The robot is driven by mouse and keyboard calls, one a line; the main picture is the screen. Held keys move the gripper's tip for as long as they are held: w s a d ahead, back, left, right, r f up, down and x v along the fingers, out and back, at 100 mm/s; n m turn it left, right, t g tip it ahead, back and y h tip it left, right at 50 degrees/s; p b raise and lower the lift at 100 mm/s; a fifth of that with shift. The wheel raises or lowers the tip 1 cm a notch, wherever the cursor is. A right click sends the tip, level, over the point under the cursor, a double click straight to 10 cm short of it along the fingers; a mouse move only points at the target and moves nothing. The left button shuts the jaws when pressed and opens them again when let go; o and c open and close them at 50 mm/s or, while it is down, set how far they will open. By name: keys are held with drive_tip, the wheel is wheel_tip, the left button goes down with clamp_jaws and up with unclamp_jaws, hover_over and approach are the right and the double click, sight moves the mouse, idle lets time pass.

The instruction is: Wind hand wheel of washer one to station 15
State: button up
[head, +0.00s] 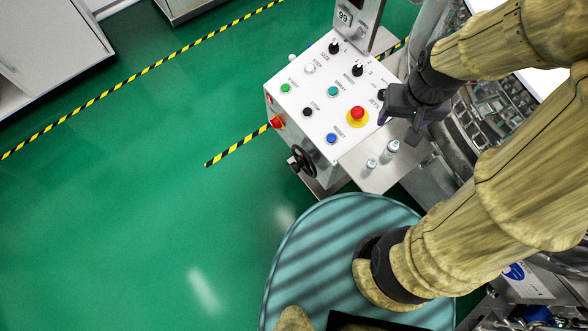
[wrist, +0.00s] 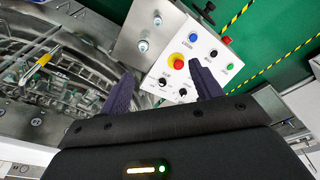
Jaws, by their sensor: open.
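The black hand wheel (head: 302,160) is on the lower front side of the white control box, beside the floor. It is small here, and no station mark can be read on it. In the wrist view a dark shape at the top edge may be part of it, but I cannot tell. My gripper (head: 400,118) is over the right side of the box, apart from the wheel and to its upper right. In the wrist view my gripper (wrist: 163,88) has its two purple fingers spread apart with nothing between them.
The control box (head: 318,85) has a red mushroom button (head: 357,113), coloured buttons and black knobs on top. A display (head: 343,16) stands behind it. A steel plate with posts (head: 393,146) is beside the box, with washer racks (wrist: 45,75) beyond. Green floor (head: 150,190) is clear at left.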

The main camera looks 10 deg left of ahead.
drive_tip(key=w+a+f+n+g+h+b, duration=0.15)
drive_tip(key=a+f+n+b, duration=0.35)
drive_tip(key=f, duration=0.5)
drive_tip(key=a+f+n+g+h+b, duration=0.2)
drive_tip(key=a+f+b, duration=0.2)
drive_tip(key=f+b, duration=0.5)
drive_tip(key=n+t+h+b, duration=0.8)
drive_tip(key=n+t+b, duration=0.85)
drive_tip(key=b, duration=1.05)
approach(292, 169)
drive_tip(key=s+a+g, duration=0.1)
drive_tip(key=s+a, duration=0.4)
drive_tip(key=shift+d+r+n, duration=0.2)
drive_tip(key=shift+r+n, duration=0.15)
drive_tip(key=shift+r, duration=0.05)
drive_tip(key=b+x, duration=0.3)
drive_tip(key=x, duration=1.4)
drive_tip(key=shift+d, duration=0.2)
